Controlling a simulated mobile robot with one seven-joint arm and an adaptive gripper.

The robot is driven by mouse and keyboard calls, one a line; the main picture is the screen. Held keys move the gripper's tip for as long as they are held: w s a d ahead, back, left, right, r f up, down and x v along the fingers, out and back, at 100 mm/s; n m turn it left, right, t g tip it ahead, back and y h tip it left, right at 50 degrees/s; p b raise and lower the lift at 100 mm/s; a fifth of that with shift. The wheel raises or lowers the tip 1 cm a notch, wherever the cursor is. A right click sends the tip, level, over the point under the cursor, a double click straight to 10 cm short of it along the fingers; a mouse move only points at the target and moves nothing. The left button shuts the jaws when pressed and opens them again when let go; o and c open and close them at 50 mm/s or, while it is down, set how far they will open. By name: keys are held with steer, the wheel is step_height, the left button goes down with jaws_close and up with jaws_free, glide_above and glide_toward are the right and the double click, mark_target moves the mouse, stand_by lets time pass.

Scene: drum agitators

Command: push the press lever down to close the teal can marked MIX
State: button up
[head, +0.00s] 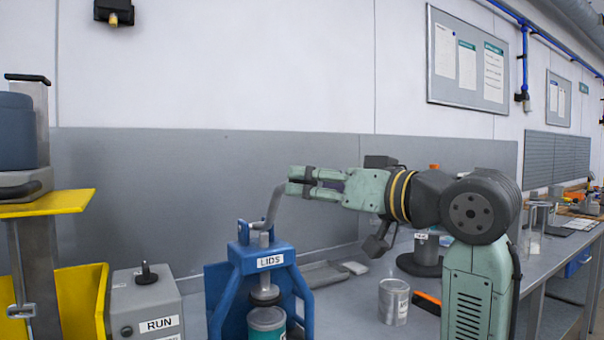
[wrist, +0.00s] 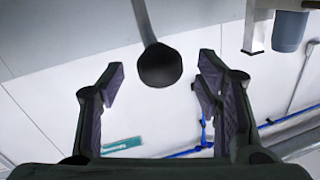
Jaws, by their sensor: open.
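The blue press (head: 268,254), labelled LIDS, stands on the bench with its grey lever (head: 273,205) raised and slightly tilted. A teal can (head: 266,322) sits under the press's plunger (head: 264,293); its lower part is cut off and I cannot read MIX on it. My gripper (head: 291,181) is level, pointing left, beside the lever's top. In the wrist view, my gripper (wrist: 160,78) is open, and the lever's dark round end (wrist: 160,66) shows between the fingertips with a gap on each side. I cannot tell whether anything touches.
A grey RUN box (head: 147,308) with a black knob stands left of the press, beside a yellow stand (head: 82,298). A grey panel (head: 200,190) backs the bench.

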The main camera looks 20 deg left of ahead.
steer(key=shift+p+x, duration=0.45)
steer(key=shift+x, duration=1.45)
steer(key=shift+c, duration=0.4)
jaws_close()
